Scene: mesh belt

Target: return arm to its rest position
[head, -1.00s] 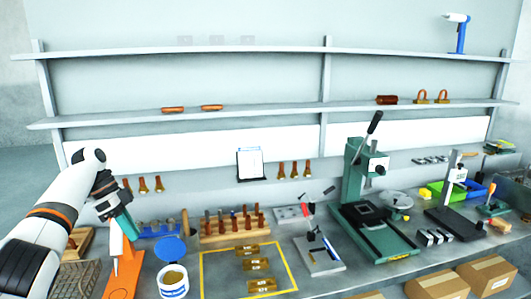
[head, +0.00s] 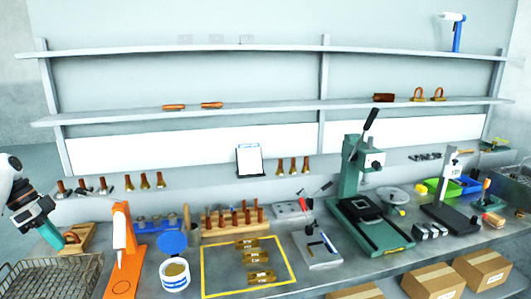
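My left gripper (head: 50,234), a white and dark wrist with teal fingers, shows at the left edge of the head view. It hangs above the left end of the bench, beside a small wooden block (head: 78,239) and above the wire mesh basket (head: 50,281). I see nothing clearly held in it, but the finger gap is too small to tell. My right gripper is out of view.
An orange stand (head: 121,262) stands right of the basket, then a white tub with a blue lid (head: 174,277). A yellow-framed area (head: 215,279) holds brass pieces. A green press (head: 352,180) stands at centre right. Shelves run along the wall.

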